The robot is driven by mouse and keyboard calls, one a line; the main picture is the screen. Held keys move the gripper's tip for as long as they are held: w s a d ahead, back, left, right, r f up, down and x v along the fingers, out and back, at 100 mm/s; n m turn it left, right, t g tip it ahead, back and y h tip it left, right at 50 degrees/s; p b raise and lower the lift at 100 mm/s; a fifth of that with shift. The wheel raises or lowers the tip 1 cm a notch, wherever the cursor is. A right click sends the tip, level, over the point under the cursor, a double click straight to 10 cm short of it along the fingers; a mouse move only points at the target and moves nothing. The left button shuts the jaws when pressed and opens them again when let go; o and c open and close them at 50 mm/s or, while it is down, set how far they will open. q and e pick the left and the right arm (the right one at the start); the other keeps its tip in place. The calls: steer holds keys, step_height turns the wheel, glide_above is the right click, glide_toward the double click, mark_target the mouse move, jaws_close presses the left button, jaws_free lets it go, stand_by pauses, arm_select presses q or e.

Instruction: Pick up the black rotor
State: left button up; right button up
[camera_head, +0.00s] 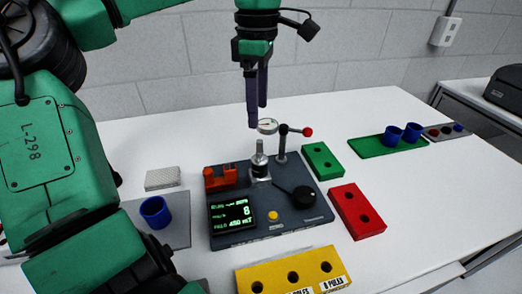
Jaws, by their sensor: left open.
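My left gripper (257,115) hangs pointing down above the back of the dark test fixture (280,228). Its two dark fingers are apart, with nothing seen between them. Below the fingertips are a round dial gauge (268,126) and a metal spindle (260,160) standing on the fixture. A round black part (304,196) lies at the fixture's right side, joined to a thin dark arm. I cannot tell whether this is the black rotor, and no other clear rotor shows. My right gripper is not in view.
A red-knobbed lever (306,132) stands beside the gauge. Green (322,160), red (357,211) and yellow (291,272) hole blocks surround the fixture's right and front. A blue cup (155,212) stands at left; two more stand on a green tray (370,147).

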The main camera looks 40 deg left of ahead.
mark_target(260, 151)
arm_select(q)
steer(key=f, duration=0.4)
steer(key=s+d+f, duration=0.1)
steer(key=f, duration=0.1)
steer(key=shift+s, duration=0.1)
steer(key=f, duration=0.6)
steer(key=shift+w+a+f+p, duration=0.1)
steer(key=shift+w+f+p, duration=0.05)
steer(key=shift+w+p, duration=0.2)
steer(key=shift+f, duration=0.15)
steer(key=shift+a, duration=0.1)
steer(key=c, duration=1.3)
steer(key=shift+w, duration=0.1)
jaws_close()
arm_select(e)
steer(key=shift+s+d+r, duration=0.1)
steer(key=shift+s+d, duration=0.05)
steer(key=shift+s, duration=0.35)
